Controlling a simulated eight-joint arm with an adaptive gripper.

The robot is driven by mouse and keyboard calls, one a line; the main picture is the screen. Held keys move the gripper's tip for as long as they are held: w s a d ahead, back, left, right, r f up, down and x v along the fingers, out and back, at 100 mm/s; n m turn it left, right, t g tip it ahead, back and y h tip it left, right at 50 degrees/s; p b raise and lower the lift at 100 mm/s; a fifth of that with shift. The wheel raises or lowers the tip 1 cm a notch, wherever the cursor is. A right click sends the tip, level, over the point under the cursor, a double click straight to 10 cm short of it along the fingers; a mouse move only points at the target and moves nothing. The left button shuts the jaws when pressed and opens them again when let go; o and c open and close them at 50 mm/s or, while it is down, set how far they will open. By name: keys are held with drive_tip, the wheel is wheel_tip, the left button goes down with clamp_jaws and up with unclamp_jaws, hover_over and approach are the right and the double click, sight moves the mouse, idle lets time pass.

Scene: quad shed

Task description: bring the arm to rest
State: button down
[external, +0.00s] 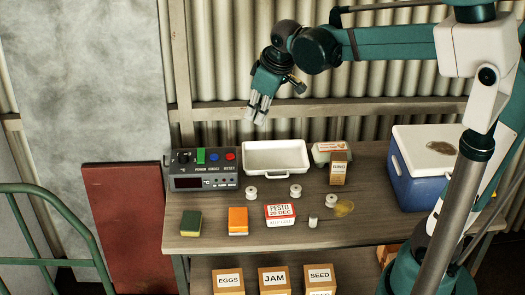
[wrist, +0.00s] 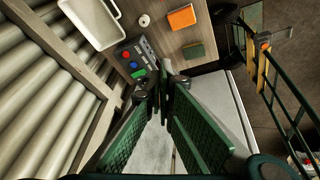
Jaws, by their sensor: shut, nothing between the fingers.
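My gripper (external: 261,108) hangs in the air above the back left of the bench in the external view, pointing down, with its fingers together and empty. In the wrist view its closed fingers (wrist: 163,85) show at the middle, apart from everything below. A dark control box (external: 205,170) with green, blue and red parts on top stands under and to the left of my gripper. It also shows in the wrist view (wrist: 135,58) just beyond the fingertips. A white tray (external: 276,157) lies on the bench right of the box, below my gripper.
A blue cooler (external: 425,165) stands at the right end. Corrugated wall (external: 225,60) rises behind. A green rail (external: 60,195) stands at the left.

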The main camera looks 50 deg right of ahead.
drive_tip(key=s+f+m+t+b, duration=0.1)
drive_tip(key=s+f, duration=0.2)
drive_tip(key=s, duration=0.7)
drive_tip(key=s+f+m+t+b, duration=0.1)
drive_tip(key=s+f+m+t, duration=0.1)
drive_tip(key=s, duration=0.8)
drive_tip(key=shift+a+f+m, duration=0.3)
drive_tip(key=shift+a+f, duration=0.1)
drive_tip(key=shift+f, duration=0.35)
